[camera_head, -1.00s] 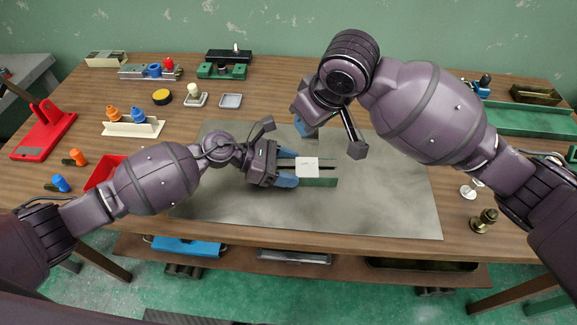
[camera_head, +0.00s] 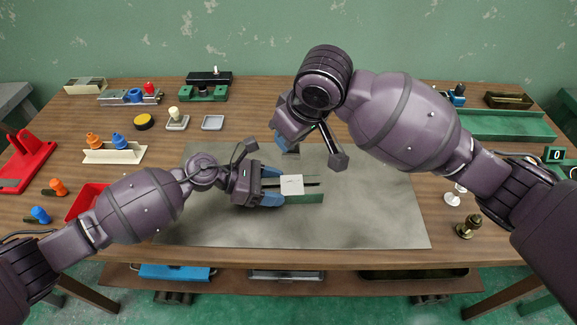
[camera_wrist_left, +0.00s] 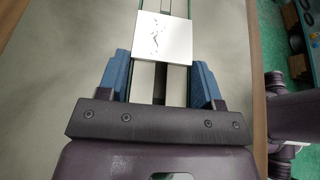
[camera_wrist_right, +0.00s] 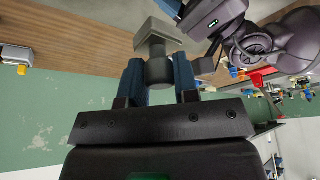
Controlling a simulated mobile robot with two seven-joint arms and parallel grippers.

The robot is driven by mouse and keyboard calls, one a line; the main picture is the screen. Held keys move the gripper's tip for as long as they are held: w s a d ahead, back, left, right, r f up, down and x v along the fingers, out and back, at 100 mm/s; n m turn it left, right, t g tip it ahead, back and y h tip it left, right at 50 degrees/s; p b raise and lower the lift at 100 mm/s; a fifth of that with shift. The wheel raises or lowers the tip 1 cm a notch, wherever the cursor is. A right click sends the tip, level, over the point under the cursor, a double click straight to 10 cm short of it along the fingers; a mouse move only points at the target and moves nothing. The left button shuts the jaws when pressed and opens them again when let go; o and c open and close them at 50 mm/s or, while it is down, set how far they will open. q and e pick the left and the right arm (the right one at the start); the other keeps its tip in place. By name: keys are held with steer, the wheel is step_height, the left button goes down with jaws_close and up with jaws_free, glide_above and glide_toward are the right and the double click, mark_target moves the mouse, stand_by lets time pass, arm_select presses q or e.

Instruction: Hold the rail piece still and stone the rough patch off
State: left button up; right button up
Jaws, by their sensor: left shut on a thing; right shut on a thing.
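The rail piece, a pale flat block (camera_head: 292,184) with dark ragged marks on its top face, lies across green and dark rails on the grey mat (camera_head: 370,215). The left wrist view shows the block (camera_wrist_left: 175,40) and its rough patch closely. My left gripper (camera_head: 272,186) has its blue fingers shut on the piece from both sides, behind the pale block. My right gripper (camera_wrist_right: 158,80) is shut on the knob of a grey stone block (camera_wrist_right: 155,38). In the head view my right gripper (camera_head: 288,142) is beyond the rail piece; the stone is mostly hidden there.
A red tray (camera_head: 84,205) stands left of the mat. Orange and blue pieces stand in a cream holder (camera_head: 113,155). The mat's front is clear.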

mark_target(293, 152)
steer(key=shift+w+f+n, duration=0.2)
steer(key=shift+f+n, duration=0.1)
steer(key=shift+f, duration=0.15)
steer(key=shift+f+n+g, duration=0.2)
steer(key=shift+n+g, duration=0.1)
steer(key=shift+n, duration=0.2)
steer(key=n, duration=0.2)
steer(key=f+n+g+y, duration=0.1)
steer(key=n, duration=0.1)
steer(key=n+g, duration=0.1)
steer(key=n, duration=0.1)
steer(key=shift+s+f, duration=0.15)
steer(key=shift+f, duration=0.15)
steer(key=n, duration=0.1)
steer(key=n+g, duration=0.1)
steer(key=n, duration=0.1)
steer(key=n+g, duration=0.1)
steer(key=n, duration=0.1)
steer(key=shift+s+d+f, duration=0.1)
steer(key=shift+s+f, duration=0.25)
steer(key=n, duration=0.1)
steer(key=n+g, duration=0.1)
steer(key=n, duration=0.1)
steer(key=n+h, duration=0.1)
steer(key=n, duration=0.1)
steer(key=shift+s+g, duration=0.3)
steer(key=shift+g, duration=0.1)
steer(key=shift+f, duration=2.45)
steer(key=shift+f, duration=0.6)
steer(key=shift+w, duration=0.1)
